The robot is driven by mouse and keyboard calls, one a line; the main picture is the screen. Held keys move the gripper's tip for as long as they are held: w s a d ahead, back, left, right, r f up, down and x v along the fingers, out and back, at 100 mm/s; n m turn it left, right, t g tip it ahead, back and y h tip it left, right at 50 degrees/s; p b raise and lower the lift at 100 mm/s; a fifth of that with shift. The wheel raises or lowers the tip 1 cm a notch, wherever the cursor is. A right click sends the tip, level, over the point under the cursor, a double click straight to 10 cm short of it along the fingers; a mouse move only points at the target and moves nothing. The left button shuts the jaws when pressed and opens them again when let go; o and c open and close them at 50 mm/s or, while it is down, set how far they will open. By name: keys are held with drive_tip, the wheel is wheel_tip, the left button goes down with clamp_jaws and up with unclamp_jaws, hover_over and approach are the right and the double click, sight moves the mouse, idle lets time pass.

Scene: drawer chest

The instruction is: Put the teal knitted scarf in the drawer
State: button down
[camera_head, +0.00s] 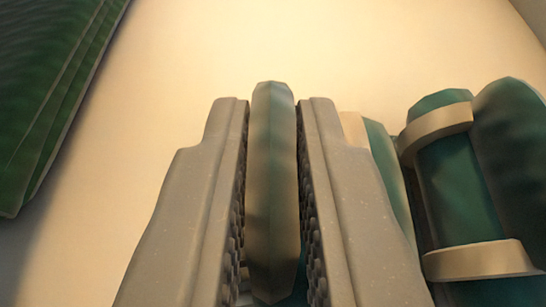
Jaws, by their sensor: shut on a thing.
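My gripper (273,200) is at the bottom middle of the view. Its two grey fingers are shut on a narrow upright piece of teal and tan material (272,170). This looks like part of the teal scarf, though its knit does not show clearly. Right of the right finger lies a teal, rolled or folded bulk with tan bands (460,185), in matching colours. Whether it joins the held piece is hidden behind the finger. I cannot make out a drawer front or handle.
A dark green, ribbed, layered thing (45,95) fills the upper left corner, apart from my gripper. A pale cream surface (300,45) spreads behind and looks bare in the upper middle. A darker edge (532,18) shows at the upper right corner.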

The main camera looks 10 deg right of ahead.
drive_tip(key=c, duration=1.5)
unclamp_jaws()
drive_tip(key=shift+o, duration=0.2)
drive_tip(key=p+v, duration=0.2)
drive_tip(key=v, duration=1)
drive_tip(key=shift+r, duration=0.2)
